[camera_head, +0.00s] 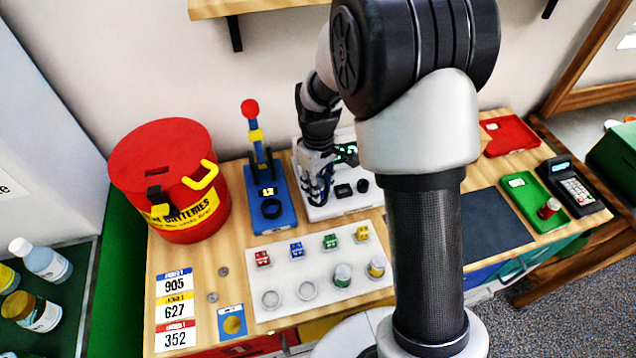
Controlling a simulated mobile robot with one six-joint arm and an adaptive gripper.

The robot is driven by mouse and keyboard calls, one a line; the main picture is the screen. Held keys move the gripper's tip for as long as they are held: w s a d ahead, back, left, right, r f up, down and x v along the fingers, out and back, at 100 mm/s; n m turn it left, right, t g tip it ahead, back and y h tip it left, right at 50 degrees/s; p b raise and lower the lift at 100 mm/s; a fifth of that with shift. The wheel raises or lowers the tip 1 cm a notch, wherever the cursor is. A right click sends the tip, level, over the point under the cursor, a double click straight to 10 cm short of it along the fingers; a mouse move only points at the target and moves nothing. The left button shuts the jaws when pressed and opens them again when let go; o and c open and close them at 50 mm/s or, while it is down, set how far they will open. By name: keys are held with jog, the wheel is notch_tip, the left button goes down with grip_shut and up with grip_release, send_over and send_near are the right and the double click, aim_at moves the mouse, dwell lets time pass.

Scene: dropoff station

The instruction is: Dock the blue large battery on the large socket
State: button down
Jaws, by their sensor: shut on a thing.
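My gripper (318,195) is at the left part of a white station (346,209) with dark round sockets and a small lit display, set against the back wall. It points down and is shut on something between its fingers. A little blue shows there, consistent with the blue large battery, but the fingers hide most of it. Whether it touches the station I cannot tell. The sockets to the right of the gripper (343,191) look empty; the large socket under the gripper is hidden.
A blue stand (283,221) with a red-topped lever is left of my gripper, beside a red battery bin (182,228). A white tray (325,311) in front holds several batteries and two empty round places. A green tray (530,187) with a red battery lies right.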

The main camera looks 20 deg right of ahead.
jog(key=shift+f, duration=0.3)
jog(key=c, duration=1.6)
grip_release()
jog(key=shift+r+p, duration=4.15)
jog(key=shift+r, duration=1.4)
